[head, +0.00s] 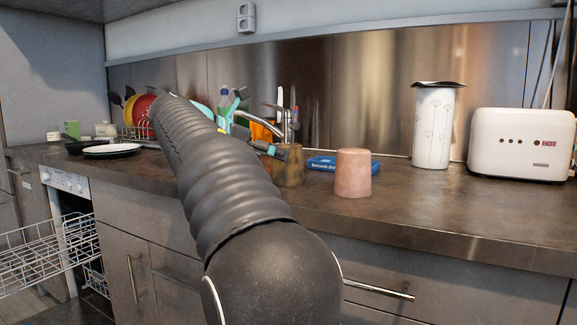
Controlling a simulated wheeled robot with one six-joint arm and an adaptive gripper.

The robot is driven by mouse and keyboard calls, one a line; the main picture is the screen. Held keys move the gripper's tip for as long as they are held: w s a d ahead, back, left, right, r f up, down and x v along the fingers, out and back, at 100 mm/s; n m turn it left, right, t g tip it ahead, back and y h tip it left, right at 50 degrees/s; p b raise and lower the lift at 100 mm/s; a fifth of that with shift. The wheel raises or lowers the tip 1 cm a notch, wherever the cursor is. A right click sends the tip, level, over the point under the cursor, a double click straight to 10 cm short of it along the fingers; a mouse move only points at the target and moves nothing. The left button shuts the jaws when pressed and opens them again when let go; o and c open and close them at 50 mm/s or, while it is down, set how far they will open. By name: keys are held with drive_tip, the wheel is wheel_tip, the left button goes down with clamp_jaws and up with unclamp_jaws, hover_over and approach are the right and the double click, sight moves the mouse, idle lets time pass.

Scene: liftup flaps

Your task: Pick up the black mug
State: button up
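I cannot make out a black mug in the head view; my arm hides part of the counter. My gripper (262,124) shows only in part behind my arm, near the sink tap. Its dark, teal-marked fingers look spread apart, with nothing seen held between them. A brownish cup (289,170) stands just beyond and below the lower finger; I cannot tell whether they touch. A pinkish terracotta cup (353,174) stands to the right of it on the counter.
A blue box (338,164) lies behind the cups. A white patterned canister (433,128) and a white toaster (522,143) stand at right. A plate (111,150), a dark pan (84,148) and racked dishes are at left. An open dishwasher rack (40,255) juts out lower left. The front right counter is clear.

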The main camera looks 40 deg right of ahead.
sight(289, 159)
drive_tip(key=shift+b+x, duration=0.95)
drive_tip(key=shift+x, duration=1.75)
drive_tip(key=shift+s, duration=0.1)
drive_tip(key=c, duration=1.4)
